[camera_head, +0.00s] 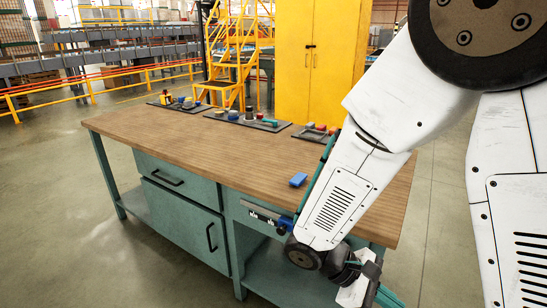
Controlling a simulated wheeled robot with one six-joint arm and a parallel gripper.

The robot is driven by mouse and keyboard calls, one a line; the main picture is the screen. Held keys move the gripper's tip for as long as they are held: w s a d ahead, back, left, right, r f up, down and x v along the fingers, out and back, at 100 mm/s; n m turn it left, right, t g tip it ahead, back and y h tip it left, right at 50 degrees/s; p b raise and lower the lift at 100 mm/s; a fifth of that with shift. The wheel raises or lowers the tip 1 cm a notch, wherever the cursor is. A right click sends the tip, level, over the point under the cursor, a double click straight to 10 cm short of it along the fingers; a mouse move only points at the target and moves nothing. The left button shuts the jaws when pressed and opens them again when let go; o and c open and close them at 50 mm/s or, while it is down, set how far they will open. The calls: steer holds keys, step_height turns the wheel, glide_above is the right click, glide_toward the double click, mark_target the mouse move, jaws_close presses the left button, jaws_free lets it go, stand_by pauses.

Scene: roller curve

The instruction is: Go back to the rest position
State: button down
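My white arm comes down from the upper right and folds over the right part of the workbench (190,140). My gripper (372,290) is at the bottom edge of the picture, low in front of the bench's right end. Its fingertips are cut off or hidden, so I cannot tell whether it is open or shut, or whether it holds anything. A small blue block (298,180) lies on the wooden top, just left of my arm and apart from my gripper.
Dark trays (248,120) with small parts line the bench's back edge. A blue and grey fixture (270,217) sits at the front edge beside my arm. A yellow cabinet (312,60) and yellow stairs (232,50) stand behind. The floor left of the bench is clear.

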steer(key=s+d+r+m+t+y, duration=0.1)
steer(key=s+r+m+y, duration=0.3)
steer(key=r, duration=0.5)
steer(key=s+d+r+m+t+y, duration=0.2)
steer(key=s+r+m+t+y, duration=0.2)
steer(key=r, duration=0.5)
steer(key=m+y, duration=0.2)
steer(key=y, duration=0.1)
steer(key=shift+s+d+r+t, duration=0.2)
steer(key=shift+s+r+t, duration=0.1)
